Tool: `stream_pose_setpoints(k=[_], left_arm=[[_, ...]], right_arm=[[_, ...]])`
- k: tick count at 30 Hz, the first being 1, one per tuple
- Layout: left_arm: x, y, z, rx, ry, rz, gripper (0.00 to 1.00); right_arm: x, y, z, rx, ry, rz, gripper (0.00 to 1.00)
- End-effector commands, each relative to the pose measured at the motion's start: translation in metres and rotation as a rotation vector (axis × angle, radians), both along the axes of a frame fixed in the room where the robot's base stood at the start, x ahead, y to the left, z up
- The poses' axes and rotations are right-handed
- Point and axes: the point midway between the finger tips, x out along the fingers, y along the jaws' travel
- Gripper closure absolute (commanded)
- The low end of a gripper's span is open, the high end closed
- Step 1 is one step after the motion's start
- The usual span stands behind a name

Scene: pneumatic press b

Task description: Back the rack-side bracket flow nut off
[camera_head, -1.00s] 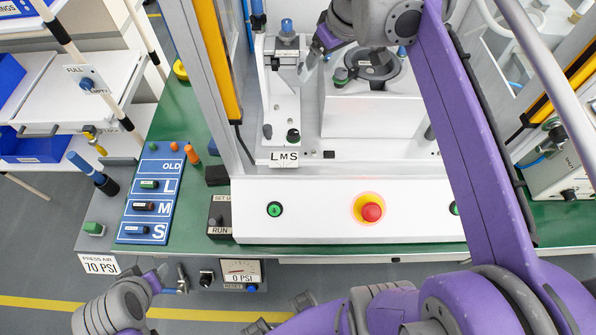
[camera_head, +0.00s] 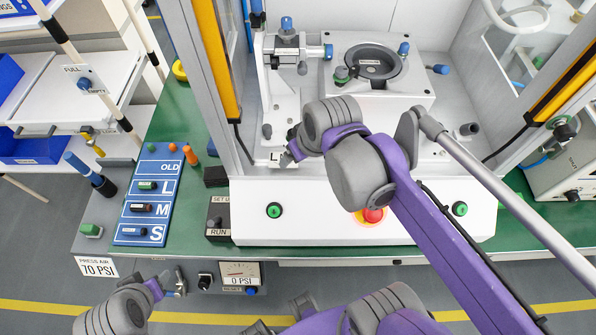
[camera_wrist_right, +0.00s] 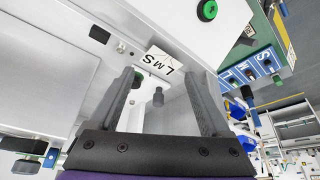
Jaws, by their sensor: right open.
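The bracket (camera_head: 282,97) is a white upright piece on the left of the press bed. It carries blue-capped fittings, one on top (camera_head: 287,24) and one pointing right (camera_head: 328,51). A dark knob (camera_head: 267,131) shows low on its left. I cannot tell which is the flow nut. My right gripper (camera_head: 287,156) is open and empty at the bracket's front foot, also in its wrist view (camera_wrist_right: 161,76). My left gripper (camera_head: 168,284) hangs by the front edge, its jaws unclear.
The L M S label (camera_wrist_right: 165,61) lies just beyond my right fingers. A round black-ringed fixture (camera_head: 371,63) stands right of the bracket. The yellow guard post (camera_head: 216,60) rises at left. My right forearm partly covers the red emergency button (camera_head: 373,215).

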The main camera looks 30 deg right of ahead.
Motion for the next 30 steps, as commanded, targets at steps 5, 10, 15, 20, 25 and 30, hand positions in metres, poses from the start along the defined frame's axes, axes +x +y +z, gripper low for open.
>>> stream_pose_setpoints(k=[5,10,15,20,25,30], left_arm=[[-0.001,0.000,-0.003,0.000,0.002,0.000,0.50],[-0.001,0.000,-0.004,0.000,0.002,0.000,0.50],[-0.001,0.000,-0.004,0.000,0.002,0.000,0.50],[-0.001,0.000,-0.004,0.000,0.002,0.000,0.50],[-0.001,0.000,-0.004,0.000,0.002,0.000,0.50],[-0.001,0.000,-0.004,0.000,0.002,0.000,0.50]], right_arm=[[-0.014,0.011,-0.021,0.002,-0.010,-0.006,0.19],[-0.021,0.015,-0.031,0.003,-0.015,-0.010,0.19],[-0.022,0.016,-0.033,0.003,-0.016,-0.012,0.19],[-0.022,0.016,-0.033,0.003,-0.016,-0.012,0.19],[-0.041,0.029,-0.058,0.008,-0.031,-0.013,0.19],[-0.065,0.041,-0.089,0.015,-0.054,-0.026,0.19]])
